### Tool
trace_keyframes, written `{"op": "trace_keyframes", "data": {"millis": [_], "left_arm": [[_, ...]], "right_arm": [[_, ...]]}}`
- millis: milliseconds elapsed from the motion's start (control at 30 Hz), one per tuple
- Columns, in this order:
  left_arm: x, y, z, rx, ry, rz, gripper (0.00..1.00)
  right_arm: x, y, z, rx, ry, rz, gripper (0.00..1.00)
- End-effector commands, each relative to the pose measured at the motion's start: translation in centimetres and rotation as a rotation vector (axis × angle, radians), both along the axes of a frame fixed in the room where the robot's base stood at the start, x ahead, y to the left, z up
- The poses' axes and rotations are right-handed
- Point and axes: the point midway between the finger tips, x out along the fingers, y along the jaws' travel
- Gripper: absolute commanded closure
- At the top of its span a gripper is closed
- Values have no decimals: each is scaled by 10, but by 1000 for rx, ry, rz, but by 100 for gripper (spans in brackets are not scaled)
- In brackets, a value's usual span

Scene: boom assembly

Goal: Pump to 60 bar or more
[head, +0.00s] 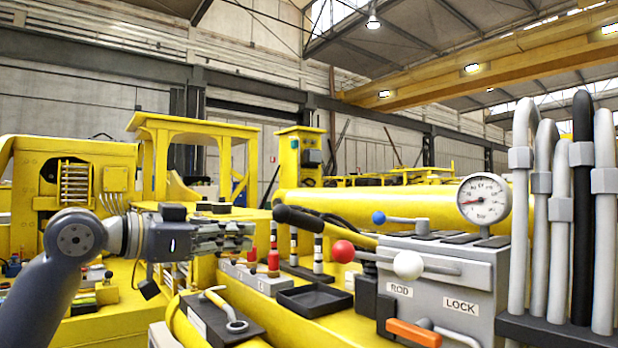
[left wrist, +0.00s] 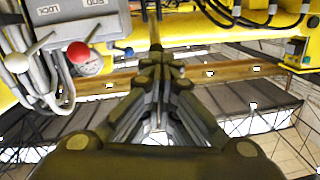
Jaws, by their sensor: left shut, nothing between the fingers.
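The pressure gauge (head: 484,198) stands on top of the grey valve box (head: 445,270) at the right; its red needle points left, at the low side, and the numbers are too small to read surely. A lever with a black grip (head: 298,218) slants down right toward the box, behind the red knob (head: 343,251); it looks like the pump handle. My left gripper (head: 250,237) is shut and empty, left of and a little below the black grip, apart from it in the picture. Its closed fingers show in the left wrist view (left wrist: 160,75). My right gripper is out of view.
A white knob (head: 408,265), a blue knob (head: 379,217) and an orange handle (head: 414,333) are at the box, with ROD and LOCK labels. A black tray (head: 314,299) and red-and-white posts (head: 274,250) stand near my gripper. Grey hoses (head: 545,200) rise at the right.

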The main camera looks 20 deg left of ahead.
Motion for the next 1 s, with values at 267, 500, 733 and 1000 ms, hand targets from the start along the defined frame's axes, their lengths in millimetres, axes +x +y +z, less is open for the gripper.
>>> {"op": "trace_keyframes", "data": {"millis": [267,500,733,1000], "left_arm": [[29,-18,91,111,167,-13,100],[32,-37,144,237,299,-21,100],[27,-46,165,305,365,-20,100],[26,-47,165,316,375,-20,100]], "right_arm": [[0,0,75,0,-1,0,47],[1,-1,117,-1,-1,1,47],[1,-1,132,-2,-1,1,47],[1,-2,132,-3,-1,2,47]]}}
